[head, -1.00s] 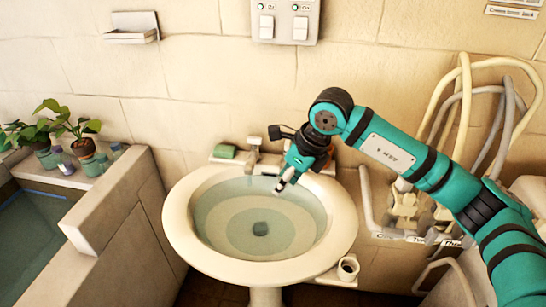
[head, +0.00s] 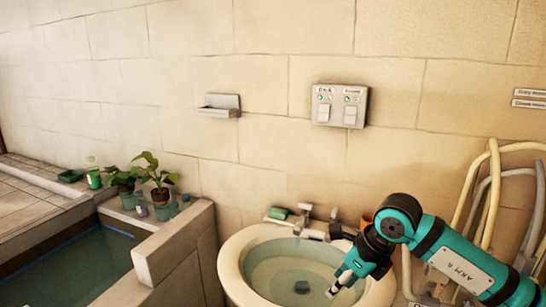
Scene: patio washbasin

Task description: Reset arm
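My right arm, teal and black, comes in from the right. Its gripper (head: 338,287) points down and left over the right part of the white round washbasin (head: 232,262). The fingers appear as one narrow pale-tipped shape, so I cannot tell whether they are open or shut. Nothing is visibly held. The basin holds clear water with a dark drain (head: 301,287) at its bottom, and its front is cut off by the picture's lower edge. My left gripper is out of view.
Green soap (head: 278,213) and a tap (head: 304,215) are at the basin's back. A switch panel (head: 340,106) and small shelf (head: 219,106) are on the wall. Pale hoses (head: 482,195) hang at right. Potted plants (head: 160,180) stand beside the water trough (head: 75,270) at left.

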